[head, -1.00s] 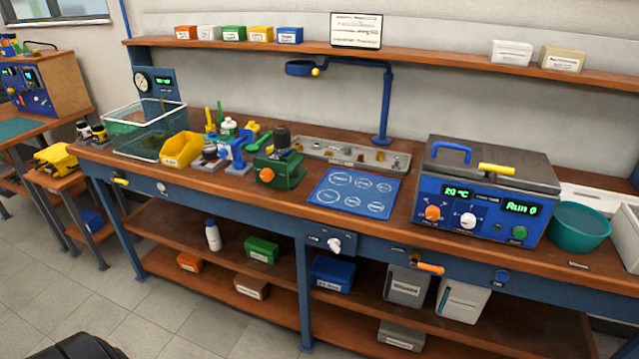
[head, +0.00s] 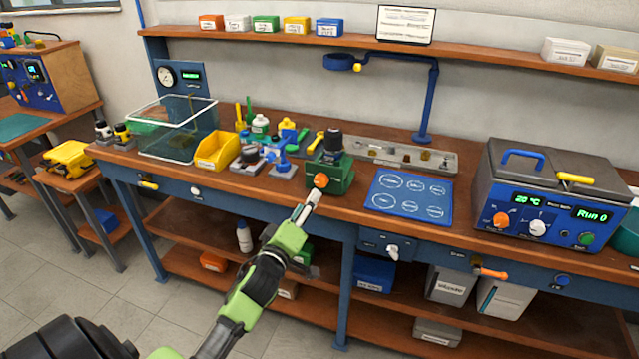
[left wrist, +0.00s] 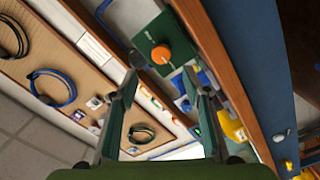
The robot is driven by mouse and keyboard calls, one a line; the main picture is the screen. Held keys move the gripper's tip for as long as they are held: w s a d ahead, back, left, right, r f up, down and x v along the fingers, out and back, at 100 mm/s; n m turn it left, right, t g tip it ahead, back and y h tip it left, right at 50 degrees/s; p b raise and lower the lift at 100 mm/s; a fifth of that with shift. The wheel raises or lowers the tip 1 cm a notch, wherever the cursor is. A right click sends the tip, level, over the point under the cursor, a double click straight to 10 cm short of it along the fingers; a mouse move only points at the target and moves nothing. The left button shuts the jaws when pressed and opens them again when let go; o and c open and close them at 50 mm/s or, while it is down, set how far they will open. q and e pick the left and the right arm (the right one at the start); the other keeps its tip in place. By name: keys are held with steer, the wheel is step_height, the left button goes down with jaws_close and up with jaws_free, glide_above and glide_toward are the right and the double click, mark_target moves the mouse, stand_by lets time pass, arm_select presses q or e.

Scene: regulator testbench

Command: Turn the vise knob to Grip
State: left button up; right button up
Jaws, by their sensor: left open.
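The vise (head: 342,178) is a green block at the front edge of the bench, with a dark cylindrical part on top. Its orange knob (head: 321,180) faces the front. In the left wrist view the orange knob (left wrist: 161,55) sits on the green vise face (left wrist: 150,35), which has small lettering too blurred to read. My left gripper (head: 311,201) is just in front of and below the knob in the head view. In the wrist view my left gripper (left wrist: 162,84) is open and empty, and the knob appears beyond the fingertips. My right gripper is not in view.
A yellow bin (head: 217,151) and several small tools stand left of the vise. A blue mat (head: 408,196) lies to its right, then a blue-and-grey bath unit (head: 555,200). A metal tray (head: 400,155) lies behind. A lower shelf (head: 200,225) is under the bench.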

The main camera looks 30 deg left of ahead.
mark_target(320, 183)
arm_select(q)
steer(key=x, duration=1)
steer(key=shift+f+p, duration=0.1)
steer(key=shift+p, duration=0.2)
steer(key=c, duration=1.1)
